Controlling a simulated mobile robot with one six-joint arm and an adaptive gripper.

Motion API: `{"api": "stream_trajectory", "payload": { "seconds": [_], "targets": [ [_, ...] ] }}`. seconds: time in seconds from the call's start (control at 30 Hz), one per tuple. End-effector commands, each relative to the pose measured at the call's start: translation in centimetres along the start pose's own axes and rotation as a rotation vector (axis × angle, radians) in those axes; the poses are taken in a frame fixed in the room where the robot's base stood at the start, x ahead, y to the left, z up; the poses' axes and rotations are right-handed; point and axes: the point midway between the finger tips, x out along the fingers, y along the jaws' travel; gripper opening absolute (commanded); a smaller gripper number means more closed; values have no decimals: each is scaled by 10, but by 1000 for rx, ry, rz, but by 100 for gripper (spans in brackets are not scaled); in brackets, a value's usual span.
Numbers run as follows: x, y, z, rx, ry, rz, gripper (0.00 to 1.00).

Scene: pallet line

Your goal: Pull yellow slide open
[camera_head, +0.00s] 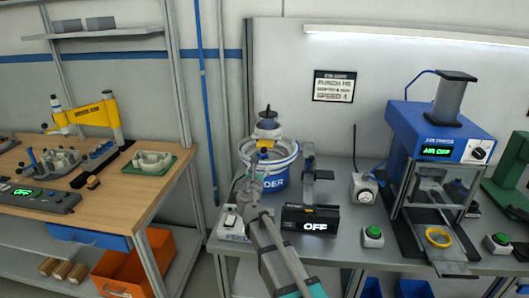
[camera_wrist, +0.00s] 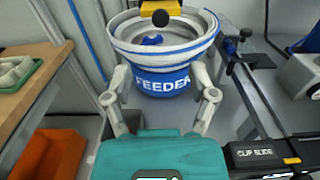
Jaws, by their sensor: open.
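Several yellow parts show, and I cannot tell which one is the yellow slide. A small yellow tab (camera_wrist: 291,160) sits on the black unit marked CLIP SLIDE (camera_wrist: 255,153), at the lower right of the wrist view. In the head view this unit (camera_head: 309,222) reads OFF at its front. A yellow ring (camera_head: 438,237) lies on the tray of the blue press. My gripper (camera_wrist: 161,98) is open and empty, its fingers spread before the white and blue feeder (camera_wrist: 162,82), left of the slide unit.
The blue press (camera_head: 440,130) reads AIR OFF and stands at the right. Green buttons (camera_head: 373,236) and a gauge box (camera_head: 364,187) are on the grey bench. A wooden table (camera_head: 115,170) with a yellow arm (camera_head: 95,114) is at left, an orange bin (camera_head: 140,268) below.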

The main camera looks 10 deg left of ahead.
Motion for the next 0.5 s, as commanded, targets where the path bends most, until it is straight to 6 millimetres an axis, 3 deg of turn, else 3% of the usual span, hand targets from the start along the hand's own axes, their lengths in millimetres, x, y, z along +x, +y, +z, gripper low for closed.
{"api": "stream_trajectory", "payload": {
  "seconds": [0.27, 0.5],
  "targets": [
    [18, 0, 0, 2, 0, -2, 73],
    [51, 0, 0, 2, 1, -3, 73]
  ]
}}
